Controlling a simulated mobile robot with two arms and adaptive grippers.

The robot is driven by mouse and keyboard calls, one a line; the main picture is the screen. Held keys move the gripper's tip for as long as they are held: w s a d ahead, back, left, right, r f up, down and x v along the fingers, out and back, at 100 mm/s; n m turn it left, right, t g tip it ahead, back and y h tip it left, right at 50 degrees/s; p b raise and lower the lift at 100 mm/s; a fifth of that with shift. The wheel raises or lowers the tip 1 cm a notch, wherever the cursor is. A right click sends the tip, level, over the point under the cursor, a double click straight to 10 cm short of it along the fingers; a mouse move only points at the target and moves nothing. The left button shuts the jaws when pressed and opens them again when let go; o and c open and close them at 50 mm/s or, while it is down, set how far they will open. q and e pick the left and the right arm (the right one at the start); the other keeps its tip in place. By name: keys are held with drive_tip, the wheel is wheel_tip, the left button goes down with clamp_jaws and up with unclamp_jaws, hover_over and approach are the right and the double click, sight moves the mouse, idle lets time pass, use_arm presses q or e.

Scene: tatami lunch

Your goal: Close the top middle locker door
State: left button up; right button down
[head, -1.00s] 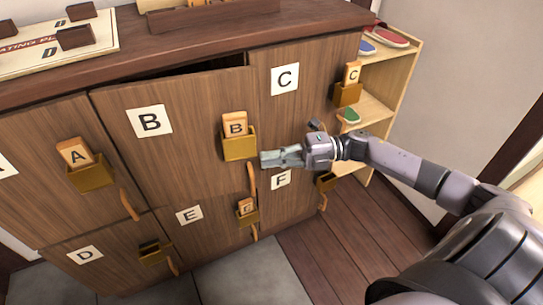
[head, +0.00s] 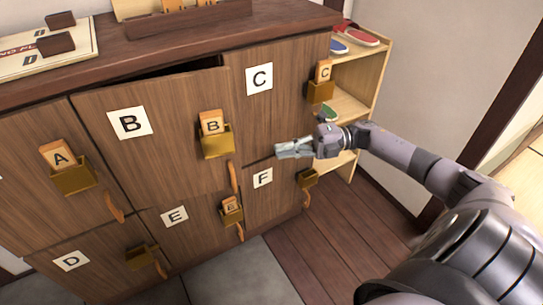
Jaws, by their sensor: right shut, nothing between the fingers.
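The top middle locker door, marked B (head: 165,165), stands slightly ajar, with a dark gap along its top edge. It has a brass holder (head: 216,142) with a wooden tag (head: 211,122) marked B, and an orange-brown handle (head: 233,177) near its lower right edge. My right gripper (head: 279,151) is shut and empty. It appears in front of the lower part of door C (head: 285,105), to the right of door B's free edge and apart from its handle. My left gripper is not in view.
Doors A (head: 35,150), D (head: 100,262), E (head: 190,200) and F (head: 275,190) surround it. A wooden shelf with slippers (head: 352,100) stands at the right. Open wooden floor (head: 320,245) lies in front on the right. A board (head: 40,50) lies on top of the cabinet.

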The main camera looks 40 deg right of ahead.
drive_tip(key=s+a+f+m+t+p, duration=0.2)
drive_tip(key=s+a+f+m+t, duration=0.15)
drive_tip(key=a, duration=0.65)
drive_tip(key=s+d+r+m+t+h+p, duration=0.3)
drive_tip(key=s+r+m+t+h, duration=0.25)
drive_tip(key=h, duration=0.35)
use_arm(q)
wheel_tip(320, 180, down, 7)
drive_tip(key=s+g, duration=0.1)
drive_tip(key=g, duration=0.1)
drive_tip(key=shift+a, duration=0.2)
use_arm(e)
drive_tip(key=w+d+x, duration=0.1)
drive_tip(key=x, duration=1.1)
drive_tip(key=shift+d+n+t, duration=0.3)
drive_tip(key=shift+d, duration=0.05)
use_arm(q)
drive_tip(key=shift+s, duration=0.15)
use_arm(e)
drive_tip(key=shift+w+r, duration=0.1)
drive_tip(key=shift+w+y, duration=0.1)
drive_tip(key=shift+y, duration=0.2)
